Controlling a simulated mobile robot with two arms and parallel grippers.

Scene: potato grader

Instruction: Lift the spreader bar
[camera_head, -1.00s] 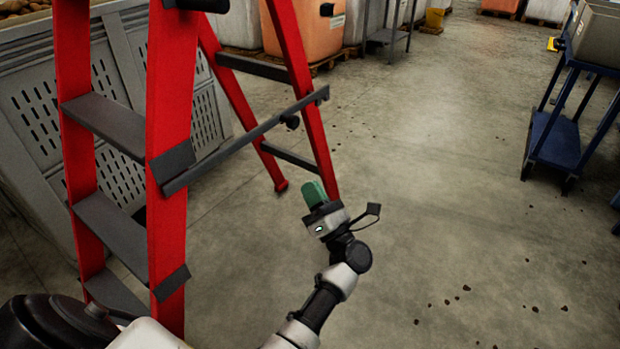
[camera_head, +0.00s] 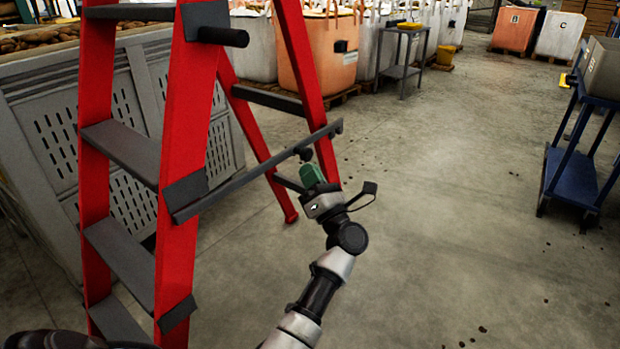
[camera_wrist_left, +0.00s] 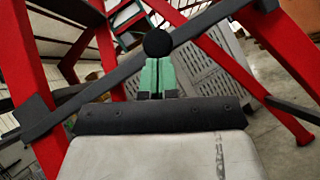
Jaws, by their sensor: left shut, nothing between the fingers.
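The spreader bar (camera_head: 245,178) is a dark grey bar running across the red stepladder (camera_head: 180,165), from its near leg to its far leg. A round black knob (camera_head: 305,154) sits on the bar near its far end. My left gripper (camera_head: 312,176), with green fingers, is shut and empty just below the knob. In the left wrist view the bar (camera_wrist_left: 100,90) slants up to the right. The knob (camera_wrist_left: 157,42) shows right at the tips of my green fingers (camera_wrist_left: 157,75); I cannot tell whether they touch. My right gripper is not in view.
A grey slatted crate of potatoes (camera_head: 50,95) stands behind the ladder at left. Orange and white bins (camera_head: 318,62) line the back. A blue cart (camera_head: 575,170) stands at right. The concrete floor between is clear apart from small scraps.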

